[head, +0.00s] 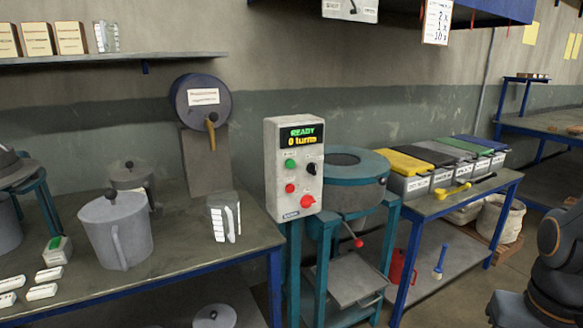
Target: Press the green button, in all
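The green button (291,163) is on the front of a grey control box (294,210), at the upper left below its display (302,135). The display reads "READY" in green and "0 turns" in yellow. A red button (290,188) sits below the green one. A black knob (311,168) and a larger red knob (307,202) are to the right. Nothing covers the green button. My gripper is not in view; a dark arm part shows at the lower right.
A round teal-rimmed machine (352,182) stands right beside the box. A bench with lidded bins (412,187) is farther right. The left bench (175,245) holds a lidded grey pot (116,232) and a measuring jug (223,217). Floor shows at the lower right.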

